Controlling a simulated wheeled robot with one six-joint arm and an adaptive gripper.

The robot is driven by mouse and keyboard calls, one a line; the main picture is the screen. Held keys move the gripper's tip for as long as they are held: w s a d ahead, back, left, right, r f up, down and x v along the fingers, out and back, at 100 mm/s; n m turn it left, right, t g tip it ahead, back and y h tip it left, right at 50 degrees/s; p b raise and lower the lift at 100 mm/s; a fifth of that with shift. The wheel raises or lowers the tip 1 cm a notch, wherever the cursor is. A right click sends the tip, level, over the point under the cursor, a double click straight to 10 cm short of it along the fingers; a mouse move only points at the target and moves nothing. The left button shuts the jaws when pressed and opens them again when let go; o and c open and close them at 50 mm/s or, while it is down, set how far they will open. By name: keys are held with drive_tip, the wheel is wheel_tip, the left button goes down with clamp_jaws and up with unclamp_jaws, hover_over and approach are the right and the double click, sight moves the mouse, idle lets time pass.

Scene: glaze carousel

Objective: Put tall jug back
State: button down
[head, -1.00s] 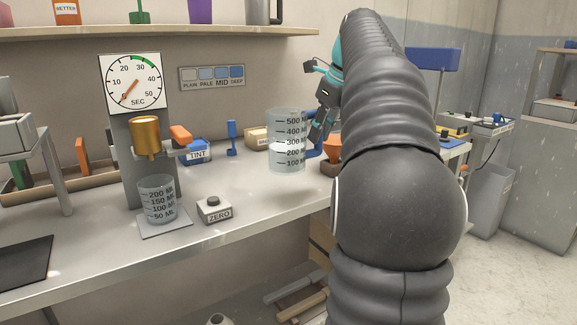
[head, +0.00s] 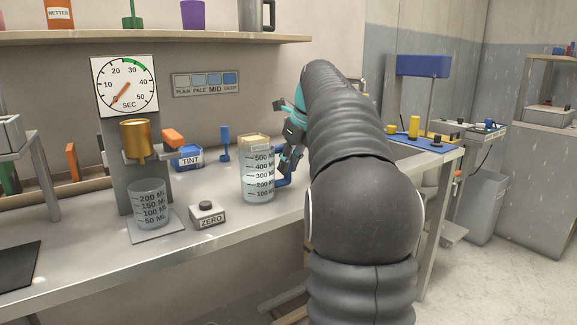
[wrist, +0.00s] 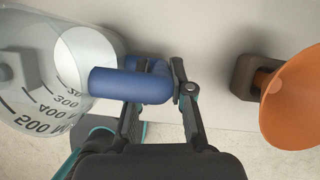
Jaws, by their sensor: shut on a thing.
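The tall jug (head: 258,172) is a clear cylinder with marks up to 500, holding pale liquid. It stands upright at the bench's right part in the head view; whether its base touches the bench is hard to tell. In the wrist view the jug (wrist: 50,75) lies at the left, with its blue handle (wrist: 130,84) between my fingers. My gripper (wrist: 160,88) is shut on the blue handle. In the head view my gripper (head: 290,150) is at the jug's right side, partly hidden by my arm.
An orange funnel (wrist: 293,98) on a brown block is right of my gripper in the wrist view. A small beaker (head: 149,202) stands under a gold cup (head: 136,140), left of the ZERO button box (head: 207,214). A blue TINT box (head: 187,157) is behind.

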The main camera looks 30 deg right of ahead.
drive_tip(key=c, duration=1)
unclamp_jaws()
drive_tip(key=shift+c, duration=0.2)
drive_tip(key=p+v, duration=0.2)
drive_tip(key=v, duration=1)
drive_tip(key=shift+p, duration=0.4)
